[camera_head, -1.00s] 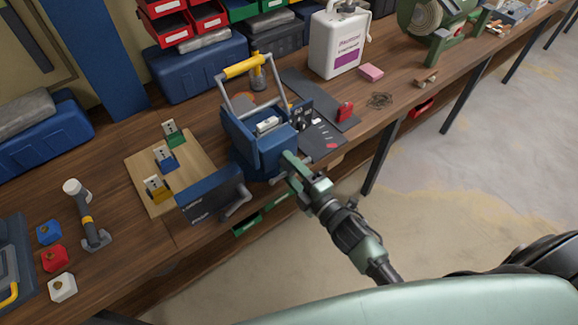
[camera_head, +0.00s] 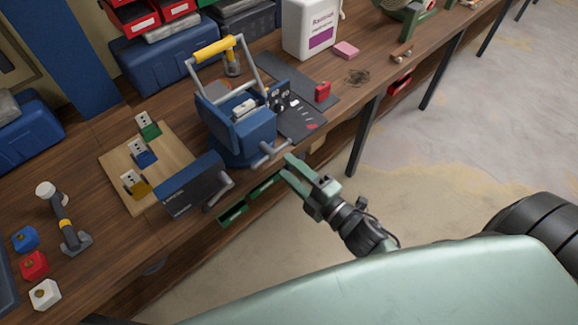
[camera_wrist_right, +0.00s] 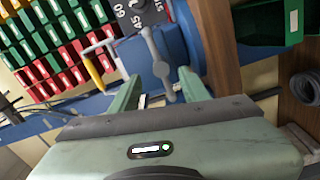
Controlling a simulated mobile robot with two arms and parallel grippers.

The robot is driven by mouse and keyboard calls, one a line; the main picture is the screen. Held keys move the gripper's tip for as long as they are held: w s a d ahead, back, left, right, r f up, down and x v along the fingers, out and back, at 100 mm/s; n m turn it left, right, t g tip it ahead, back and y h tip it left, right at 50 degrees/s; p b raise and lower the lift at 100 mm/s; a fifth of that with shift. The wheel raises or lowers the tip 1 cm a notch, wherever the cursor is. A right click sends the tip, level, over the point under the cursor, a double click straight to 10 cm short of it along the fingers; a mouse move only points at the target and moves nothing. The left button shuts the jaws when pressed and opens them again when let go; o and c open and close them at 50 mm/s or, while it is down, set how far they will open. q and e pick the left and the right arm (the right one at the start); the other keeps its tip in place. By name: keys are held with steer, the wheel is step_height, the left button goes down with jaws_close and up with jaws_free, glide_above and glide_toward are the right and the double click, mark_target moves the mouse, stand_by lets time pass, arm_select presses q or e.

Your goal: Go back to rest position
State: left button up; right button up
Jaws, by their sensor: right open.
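My right gripper (camera_head: 294,172) is open and empty in the head view. It hangs just off the front edge of the workbench (camera_head: 120,245), to the right of and below the blue machine (camera_head: 240,135) with the yellow-gripped handle. In the right wrist view the two green fingers (camera_wrist_right: 157,85) stand apart, with a grey lever (camera_wrist_right: 158,62) of the blue machine seen between them and nothing held. My left gripper is not in view.
A wooden board (camera_head: 120,165) with three socket pieces lies left of the machine. A hammer (camera_head: 63,215) and blue, red and white blocks lie at the left. A white canister (camera_head: 312,25) stands behind. The floor (camera_head: 440,150) right of the bench is clear.

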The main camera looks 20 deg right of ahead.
steer(key=s+d+f+m+g+h, duration=0.2)
steer(key=s+f+m, duration=0.1)
steer(key=f, duration=0.7)
steer(key=s+d+f+m+g+h, duration=0.1)
steer(key=s+f+m+g, duration=0.25)
steer(key=f, duration=0.75)
steer(key=s+d+f+m+g+h, duration=0.2)
steer(key=s+f+m, duration=0.15)
steer(key=f, duration=0.65)
steer(key=s+f+m+g, duration=0.2)
steer(key=s+f, duration=0.3)
steer(key=s, duration=0.3)
steer(key=s+f+m+g, duration=0.3)
steer(key=s+f, duration=0.3)
steer(key=s, duration=0.3)
steer(key=s+d+f+m+g+h, duration=0.1)
steer(key=s+f+m+g, duration=0.1)
steer(key=s+f, duration=0.3)
steer(key=s+g, duration=0.1)
steer(key=s, duration=0.3)
steer(key=shift+f, duration=0.2)
